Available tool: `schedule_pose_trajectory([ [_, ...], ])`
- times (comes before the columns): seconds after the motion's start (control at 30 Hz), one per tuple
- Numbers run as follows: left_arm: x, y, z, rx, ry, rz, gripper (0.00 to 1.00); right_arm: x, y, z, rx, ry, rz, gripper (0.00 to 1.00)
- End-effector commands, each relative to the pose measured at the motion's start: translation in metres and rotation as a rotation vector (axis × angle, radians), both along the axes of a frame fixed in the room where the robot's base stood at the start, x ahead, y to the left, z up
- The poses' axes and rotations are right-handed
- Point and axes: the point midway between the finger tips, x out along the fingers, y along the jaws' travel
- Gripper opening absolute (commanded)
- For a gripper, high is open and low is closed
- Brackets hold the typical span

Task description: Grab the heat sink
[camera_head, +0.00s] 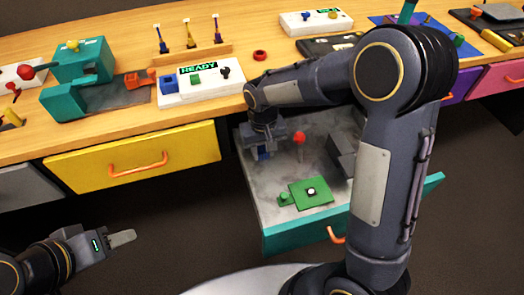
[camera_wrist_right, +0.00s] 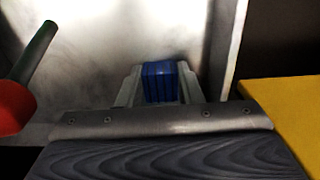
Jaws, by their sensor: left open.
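The heat sink is a blue finned block (camera_wrist_right: 161,82) inside the open teal drawer (camera_head: 285,232). In the head view a little of its blue (camera_head: 264,153) shows below my right gripper (camera_head: 263,146). In the right wrist view my right gripper (camera_wrist_right: 160,88) has a finger against each side of the block, with no clear gap. I cannot tell whether the block touches the drawer floor. My left gripper (camera_head: 104,241) is open and empty at the lower left, away from the bench.
The drawer also holds a red-knobbed stick (camera_head: 299,138), a green board (camera_head: 311,193) and a dark grey block (camera_head: 342,155). A closed yellow drawer (camera_head: 137,158) is to the left. A white READY panel (camera_head: 201,87) stands on the wooden bench above.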

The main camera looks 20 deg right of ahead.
Motion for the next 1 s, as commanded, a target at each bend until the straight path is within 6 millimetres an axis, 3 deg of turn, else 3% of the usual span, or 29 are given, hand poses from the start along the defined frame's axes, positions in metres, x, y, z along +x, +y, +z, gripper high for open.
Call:
schedule_pose_trajectory([
  [0.03, 0.000, 0.000, 0.000, 0.000, 0.000, 0.000, 0.41, 0.000, 0.000, 0.000, 0.000, 0.000, 0.000, 0.23],
  [0.13, 0.000, 0.000, 0.000, 0.000, 0.000, 0.000, 0.41, 0.000, 0.000, 0.000, 0.000, 0.000, 0.000, 0.10],
  [0.57, 0.000, 0.000, 0.004, 0.000, 0.000, 0.000, 0.41, 0.001, 0.000, 0.011, 0.001, -0.003, 0.000, 0.09],
  [0.73, 0.000, 0.000, 0.011, 0.000, 0.000, 0.000, 0.41, 0.001, 0.001, 0.037, 0.001, -0.005, 0.001, 0.09],
  [1.0, 0.000, 0.000, 0.024, 0.000, 0.000, 0.000, 0.41, -0.041, -0.010, 0.086, 0.002, -0.006, 0.001, 0.09],
])
